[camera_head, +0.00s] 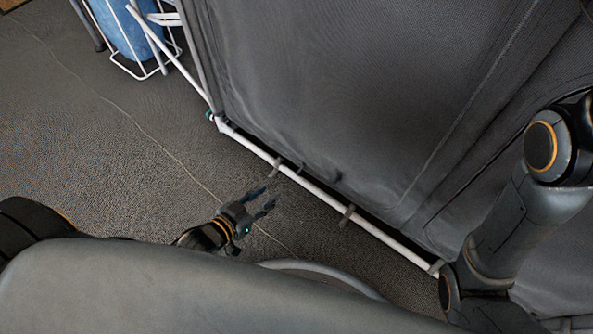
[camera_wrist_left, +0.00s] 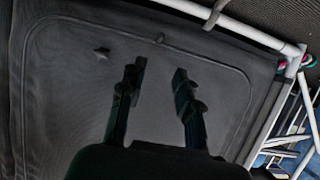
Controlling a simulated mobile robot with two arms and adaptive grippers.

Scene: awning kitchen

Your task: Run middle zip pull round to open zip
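A dark grey fabric panel (camera_head: 330,90) carries a thin zip line (camera_wrist_left: 232,62), which runs as a rounded outline in the left wrist view. A small tab on this line (camera_wrist_left: 160,39) looks like a zip pull, but it is too small to be sure. Another small dark tab (camera_wrist_left: 102,51) lies inside the outline. My left gripper (camera_head: 268,199) is open and empty, low beside the panel's bottom edge. Its two fingers (camera_wrist_left: 159,75) are spread apart in front of the fabric in the left wrist view, with neither tab between them. My right gripper is out of view.
A white pole (camera_head: 285,167) runs along the panel's bottom edge, with grey straps (camera_head: 347,215) around it. A white rack with a blue container (camera_head: 122,27) stands at the upper left. A thin cord (camera_head: 150,133) crosses the otherwise clear grey floor (camera_head: 75,135).

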